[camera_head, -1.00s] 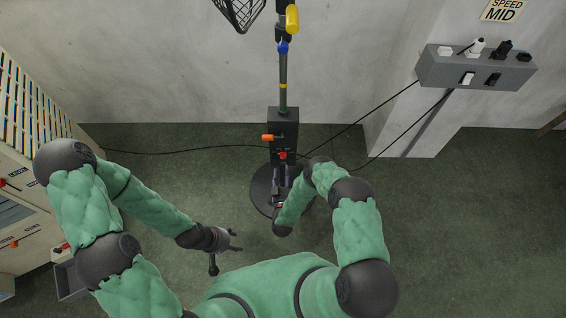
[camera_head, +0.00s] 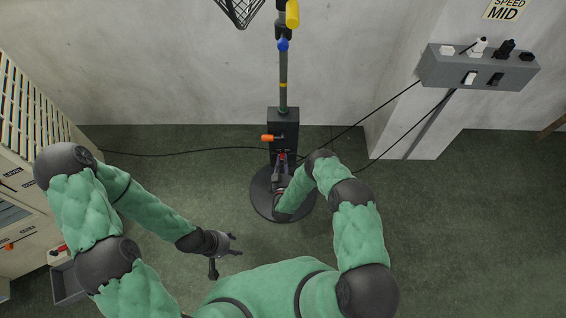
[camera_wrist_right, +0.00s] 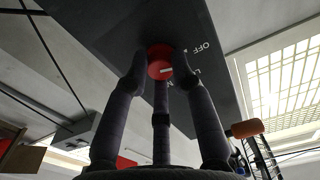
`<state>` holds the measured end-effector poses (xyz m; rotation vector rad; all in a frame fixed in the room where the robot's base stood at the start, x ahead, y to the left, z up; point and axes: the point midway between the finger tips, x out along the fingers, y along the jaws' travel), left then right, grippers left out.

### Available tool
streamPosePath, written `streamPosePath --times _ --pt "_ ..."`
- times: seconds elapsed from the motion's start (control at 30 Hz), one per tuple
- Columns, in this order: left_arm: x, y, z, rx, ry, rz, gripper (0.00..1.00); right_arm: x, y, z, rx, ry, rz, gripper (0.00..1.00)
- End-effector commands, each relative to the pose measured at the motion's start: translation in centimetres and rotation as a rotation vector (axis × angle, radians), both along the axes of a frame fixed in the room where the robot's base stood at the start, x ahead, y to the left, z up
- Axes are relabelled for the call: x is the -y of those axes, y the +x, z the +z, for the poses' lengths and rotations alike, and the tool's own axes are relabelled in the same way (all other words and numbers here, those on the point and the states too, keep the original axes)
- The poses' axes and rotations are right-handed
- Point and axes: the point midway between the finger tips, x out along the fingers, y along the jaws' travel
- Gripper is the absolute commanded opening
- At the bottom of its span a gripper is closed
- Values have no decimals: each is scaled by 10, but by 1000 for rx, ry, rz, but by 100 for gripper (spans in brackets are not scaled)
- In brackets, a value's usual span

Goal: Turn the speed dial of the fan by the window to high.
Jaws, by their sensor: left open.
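The fan's stand has a dark control box (camera_head: 284,117) on its pole, above a round base. The red speed dial (camera_wrist_right: 160,62) is on the box face in the right wrist view. It bears a white mark, with "OFF" printed beside it. My right gripper (camera_wrist_right: 160,72) has its fingertips around the dial; whether they press on it is unclear. In the head view my right gripper (camera_head: 281,160) is at the box, and the dial is mostly hidden. My left gripper (camera_head: 236,245) is open and empty over the floor, left of the stand.
An orange-ended handle (camera_head: 268,138) sticks out on the box's left side. Black cables run from the box across the floor. A grey switch box (camera_head: 450,72) is on the pillar under a "SPEED MID" sign (camera_head: 505,9). Cabinets (camera_head: 25,165) stand at left.

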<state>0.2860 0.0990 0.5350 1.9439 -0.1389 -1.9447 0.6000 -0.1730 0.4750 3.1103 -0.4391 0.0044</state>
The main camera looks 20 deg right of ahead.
Motion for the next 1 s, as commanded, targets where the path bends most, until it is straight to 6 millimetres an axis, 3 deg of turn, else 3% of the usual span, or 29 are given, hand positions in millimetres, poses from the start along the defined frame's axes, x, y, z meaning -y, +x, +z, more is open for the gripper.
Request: streamPosePath --times 0.47,1.0 --pt "0 0 0 0 0 0 52 -1 -1 -2 16 76 1 0" --pt "0 0 0 0 0 0 52 -2 -1 -3 140 518 3 0"
